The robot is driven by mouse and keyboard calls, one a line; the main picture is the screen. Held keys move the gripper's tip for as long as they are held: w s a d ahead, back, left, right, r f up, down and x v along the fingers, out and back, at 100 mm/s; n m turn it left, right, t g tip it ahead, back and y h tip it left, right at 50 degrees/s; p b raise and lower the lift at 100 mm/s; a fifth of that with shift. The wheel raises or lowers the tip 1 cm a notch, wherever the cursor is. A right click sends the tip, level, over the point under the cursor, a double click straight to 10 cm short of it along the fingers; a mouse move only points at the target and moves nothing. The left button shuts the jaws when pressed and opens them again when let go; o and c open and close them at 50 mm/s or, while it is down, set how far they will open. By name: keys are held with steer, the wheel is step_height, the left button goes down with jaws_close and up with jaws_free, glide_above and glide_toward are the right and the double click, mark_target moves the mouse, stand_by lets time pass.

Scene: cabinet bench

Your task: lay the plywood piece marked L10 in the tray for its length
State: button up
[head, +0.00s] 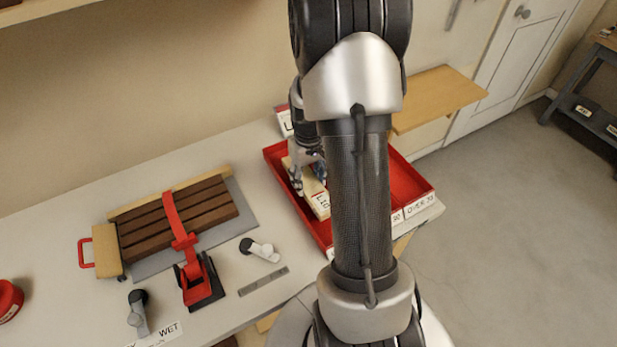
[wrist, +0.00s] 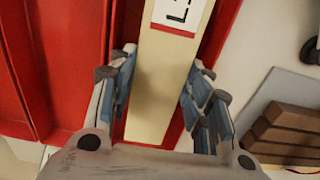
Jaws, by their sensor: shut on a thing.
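The pale plywood piece (head: 312,190) shows a label reading L10 in the head view. It also shows in the wrist view (wrist: 162,85), running lengthwise between the blue finger pads. My gripper (head: 308,168) is shut on it. The piece is at the left compartment of the red tray (head: 274,153), beside the tray's left wall. I cannot tell whether it touches the tray floor. The tray also shows in the wrist view (wrist: 55,60), with red dividers left of the piece. My arm hides the tray's middle and part of its front labels; the right one reads OVER 30 (head: 420,205).
Brown slats (head: 180,220) under a red strap clamp (head: 195,275) lie on the bench left of the tray. A grey-handled tool (head: 260,249) and a steel rule (head: 263,281) lie nearer the tray. A wooden shelf (head: 437,97) stands behind right.

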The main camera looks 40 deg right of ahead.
steer(key=o, duration=1.2)
steer(key=shift+c, duration=0.5)
steer(key=shift+r, duration=0.1)
step_height(320, 180, up, 10)
steer(key=p, duration=0.7)
steer(key=shift+p, duration=0.35)
